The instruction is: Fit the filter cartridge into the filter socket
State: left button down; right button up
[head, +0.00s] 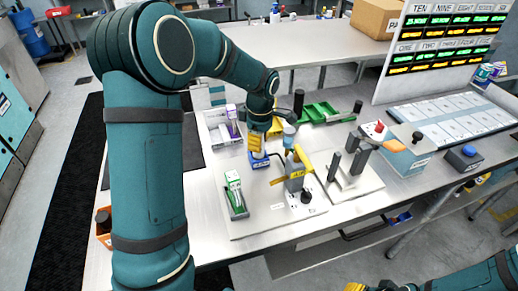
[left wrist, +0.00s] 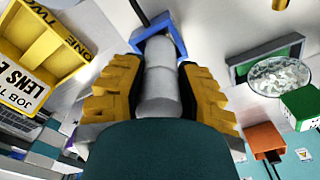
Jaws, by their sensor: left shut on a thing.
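My left gripper (head: 257,146) is low over the table, directly above a small blue block (head: 259,161) with a white label, which looks like the filter socket. In the left wrist view my left gripper (left wrist: 158,95) has its yellow fingers closed on both sides of a pale grey cylinder, the filter cartridge (left wrist: 157,85). The cartridge's far end reaches inside the blue frame of the socket (left wrist: 178,37). I cannot tell how deep it sits. In the head view the fingers hide the cartridge. My right gripper (head: 372,286) shows only partly at the bottom edge.
A grey fixture with a yellow lever (head: 303,160) stands close right of the socket. Bare table lies at the front.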

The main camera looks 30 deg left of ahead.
pick_arm(q)
jog(key=shift+f, duration=1.45)
jog(key=c, duration=0.7)
grip_release()
jog(key=shift+f, duration=0.15)
jog(key=shift+c, duration=0.2)
jog(key=shift+w+r, duration=0.1)
jog(key=shift+r, duration=0.4)
jog(key=r, duration=0.3)
jog(key=r+p, duration=0.1)
jog(key=r, duration=0.7)
jog(key=shift+d+r+p, duration=0.2)
jog(key=shift+d+p, duration=0.05)
jog(key=shift+p, duration=0.1)
jog(key=shift+f, duration=0.1)
